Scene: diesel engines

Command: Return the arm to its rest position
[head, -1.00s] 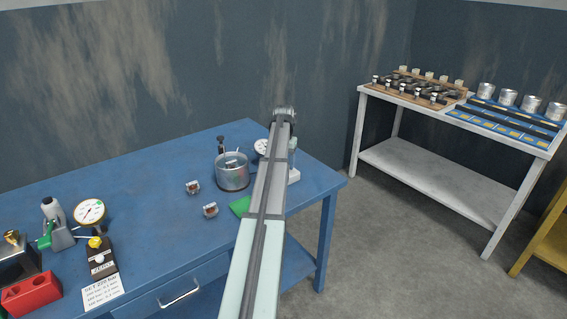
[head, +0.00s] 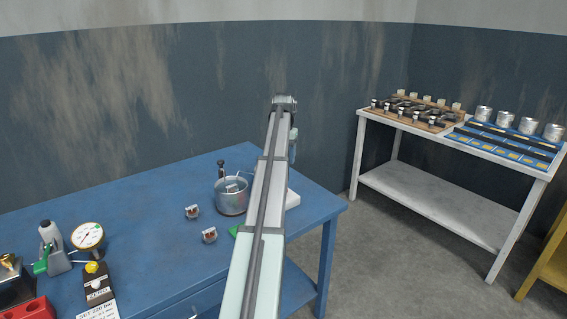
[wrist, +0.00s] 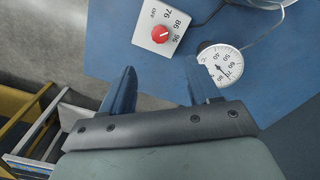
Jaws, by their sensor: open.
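My arm (head: 262,200) reaches forward over the right part of the blue workbench (head: 130,205). My gripper (wrist: 162,88) is open and empty in the wrist view, with its two dark blue fingers spread apart. In the head view the arm mostly hides the gripper.
In the wrist view, a white box with a red knob (wrist: 160,34) and a round dial (wrist: 221,64) lie beyond the fingers. A metal pot (head: 231,197) stands beside my arm. A white shelf bench (head: 440,205) stands right, with open floor (head: 385,255) between.

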